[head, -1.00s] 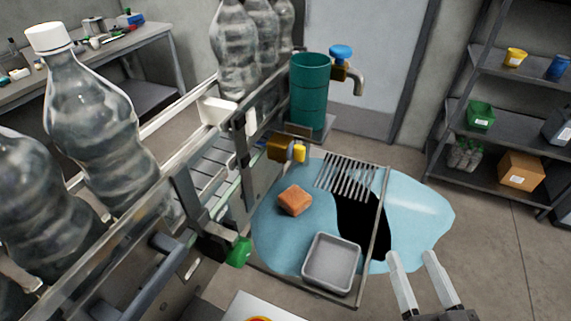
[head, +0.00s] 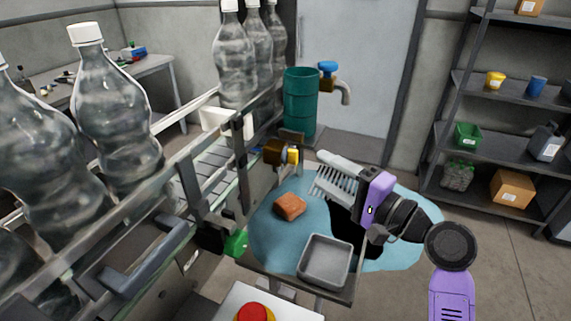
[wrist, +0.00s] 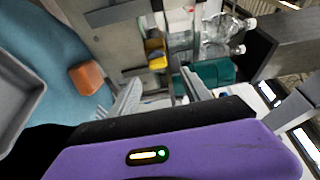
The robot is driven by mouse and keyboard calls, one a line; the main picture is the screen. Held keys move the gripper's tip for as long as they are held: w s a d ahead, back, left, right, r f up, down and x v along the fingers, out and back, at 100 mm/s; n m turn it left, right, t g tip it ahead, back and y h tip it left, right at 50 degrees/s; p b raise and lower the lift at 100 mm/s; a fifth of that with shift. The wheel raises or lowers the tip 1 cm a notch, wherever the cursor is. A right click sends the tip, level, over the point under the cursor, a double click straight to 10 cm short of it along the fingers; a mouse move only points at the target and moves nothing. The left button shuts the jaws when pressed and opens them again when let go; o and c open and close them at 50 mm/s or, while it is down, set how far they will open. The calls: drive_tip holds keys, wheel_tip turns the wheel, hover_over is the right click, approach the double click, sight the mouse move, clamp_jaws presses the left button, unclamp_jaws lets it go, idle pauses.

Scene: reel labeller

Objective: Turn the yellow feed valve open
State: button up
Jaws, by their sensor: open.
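The yellow feed valve (head: 293,155) is a small yellow handle on a brass fitting at the side of the conveyor, below the green tank. It also shows in the wrist view (wrist: 155,52), ahead of my fingertips. My gripper (head: 322,166) is to the right of the valve in the head view, with its pale fingers pointing left towards it. In the wrist view my gripper (wrist: 160,80) has its fingers spread with nothing between them, and a gap is visible between them and the valve. I cannot tell the handle's exact turn position.
A green tank (head: 301,100) with a blue-handled tap (head: 328,69) stands behind. A green knob (head: 237,243) sits lower on the conveyor. Large bottles (head: 112,110) line the conveyor. Shelving (head: 490,155) stands right.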

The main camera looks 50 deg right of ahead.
sight(297, 160)
drive_tip(key=w+p, duration=0.1)
drive_tip(key=w, duration=0.6)
drive_tip(key=shift+w+f+p, duration=0.15)
drive_tip(key=shift+w+p, duration=0.15)
drive_tip(key=shift+w, duration=0.1)
drive_tip(key=shift+f, duration=0.1)
clamp_jaws()
